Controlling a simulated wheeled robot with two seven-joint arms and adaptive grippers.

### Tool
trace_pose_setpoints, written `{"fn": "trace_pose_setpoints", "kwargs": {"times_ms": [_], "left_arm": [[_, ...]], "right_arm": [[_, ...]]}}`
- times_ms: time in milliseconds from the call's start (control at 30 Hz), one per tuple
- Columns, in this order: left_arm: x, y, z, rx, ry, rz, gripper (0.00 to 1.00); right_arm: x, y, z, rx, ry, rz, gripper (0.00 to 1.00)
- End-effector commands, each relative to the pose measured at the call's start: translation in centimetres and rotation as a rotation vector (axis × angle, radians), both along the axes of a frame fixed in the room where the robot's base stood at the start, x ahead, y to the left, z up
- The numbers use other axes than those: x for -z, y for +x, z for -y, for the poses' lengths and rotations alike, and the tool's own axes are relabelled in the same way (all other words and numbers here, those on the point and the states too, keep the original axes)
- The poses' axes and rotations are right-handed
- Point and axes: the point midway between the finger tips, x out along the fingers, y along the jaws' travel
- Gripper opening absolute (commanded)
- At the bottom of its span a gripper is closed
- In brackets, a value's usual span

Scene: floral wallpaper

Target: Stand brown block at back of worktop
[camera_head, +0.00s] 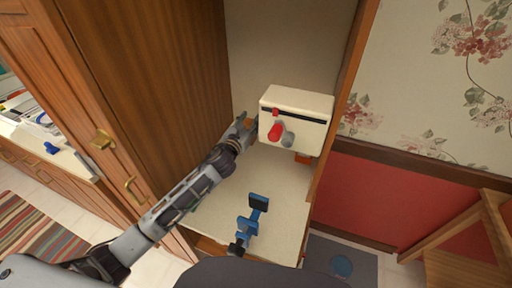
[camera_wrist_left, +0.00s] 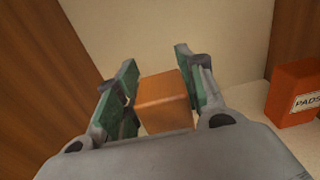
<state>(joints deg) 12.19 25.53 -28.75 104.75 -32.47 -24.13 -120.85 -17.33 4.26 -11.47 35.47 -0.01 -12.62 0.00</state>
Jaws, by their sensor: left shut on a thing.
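The brown block (camera_wrist_left: 163,102) is a small wooden cuboid between the green-padded fingers of my left gripper (camera_wrist_left: 155,88) in the left wrist view. The gripper is shut on it. In the head view my left arm reaches in from the left, and the left gripper (camera_head: 244,126) is at the back of the pale worktop (camera_head: 222,207), just left of a cream box. The block is only a small brown patch there. Whether its underside touches the worktop is hidden.
The cream box (camera_head: 308,103), with a red knob, is at the back right. A red-orange box marked PADS (camera_wrist_left: 296,93) stands right of the gripper. A blue and black tool (camera_head: 247,224) lies at the front. Wooden panels flank the worktop; its middle is clear.

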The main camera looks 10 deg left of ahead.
Motion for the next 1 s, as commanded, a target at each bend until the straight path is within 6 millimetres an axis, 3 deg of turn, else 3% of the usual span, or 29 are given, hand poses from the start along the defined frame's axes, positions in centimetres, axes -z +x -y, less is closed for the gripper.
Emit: {"fn": "trace_pose_setpoints", "kwargs": {"times_ms": [400,1000], "left_arm": [[4.6,-0.1,0.0,-0.001,-0.002,-0.004,0.00],[5.5,0.0,0.0,-0.001,-0.002,-0.001,0.00]], "right_arm": [[0.8,0.2,0.5,-0.002,-0.005,0.002,0.40],[0.9,0.3,0.8,-0.002,-0.008,0.005,0.40]]}}
